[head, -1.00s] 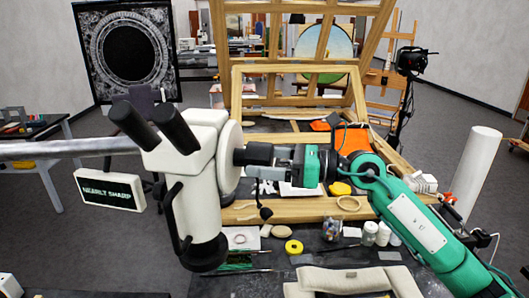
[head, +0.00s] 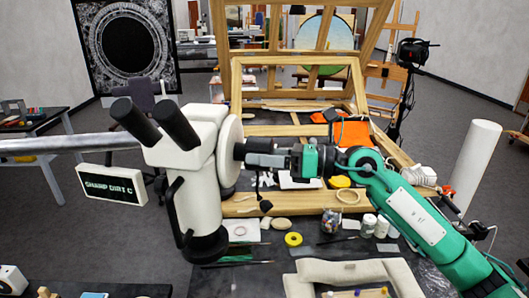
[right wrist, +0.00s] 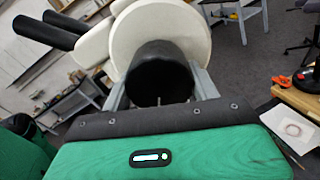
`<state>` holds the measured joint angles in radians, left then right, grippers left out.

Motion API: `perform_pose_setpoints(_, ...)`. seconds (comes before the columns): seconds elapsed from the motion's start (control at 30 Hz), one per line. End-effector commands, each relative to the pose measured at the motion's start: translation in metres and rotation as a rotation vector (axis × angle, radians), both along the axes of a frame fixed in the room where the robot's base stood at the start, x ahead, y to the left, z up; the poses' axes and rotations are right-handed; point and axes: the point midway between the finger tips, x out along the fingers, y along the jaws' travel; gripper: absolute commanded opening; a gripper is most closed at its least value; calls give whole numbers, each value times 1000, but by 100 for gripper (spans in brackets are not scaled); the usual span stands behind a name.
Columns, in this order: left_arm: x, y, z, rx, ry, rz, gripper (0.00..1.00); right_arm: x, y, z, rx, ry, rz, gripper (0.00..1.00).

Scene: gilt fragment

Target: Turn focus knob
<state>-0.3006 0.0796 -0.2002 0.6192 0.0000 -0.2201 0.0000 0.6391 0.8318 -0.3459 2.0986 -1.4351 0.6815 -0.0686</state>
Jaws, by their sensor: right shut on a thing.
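A white stereo microscope (head: 195,160) with two black eyepieces hangs from a grey boom on the left of the head view. Its black focus knob (head: 240,152) sticks out on the right side from a round white disc (head: 229,150). My right gripper (head: 254,156) is shut on the knob from the right. In the right wrist view the knob (right wrist: 158,75) sits between the two grey fingers, against the white disc. A small display (head: 111,185) beside the microscope shows text starting "SHARP"; the rest is hard to read. My left gripper is not in view.
A wooden easel frame (head: 295,130) stands behind my right arm. The dark table below holds a yellow tape roll (head: 293,239), white jars (head: 369,225) and a pale padded cushion (head: 350,274). A white roll (head: 476,165) stands at the right.

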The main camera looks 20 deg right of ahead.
Motion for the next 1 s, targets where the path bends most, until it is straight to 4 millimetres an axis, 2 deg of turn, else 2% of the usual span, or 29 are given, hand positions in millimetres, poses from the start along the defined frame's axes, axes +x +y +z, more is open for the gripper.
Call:
perform_pose_setpoints(0.33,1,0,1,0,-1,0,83,0,0,0,12,23,1,38)
perform_pose_setpoints(0.37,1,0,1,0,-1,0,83,-1,0,0,13,23,1,65)
perform_pose_setpoints(0.47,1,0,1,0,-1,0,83,0,0,0,12,22,1,83)
perform_pose_setpoints(0.77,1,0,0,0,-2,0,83,-1,-1,-1,11,21,0,83)
perform_pose_setpoints(0.87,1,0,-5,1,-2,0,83,-3,-7,-3,10,22,-2,83)
perform_pose_setpoints(1.0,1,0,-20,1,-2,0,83,-12,-25,-7,9,21,-3,83)
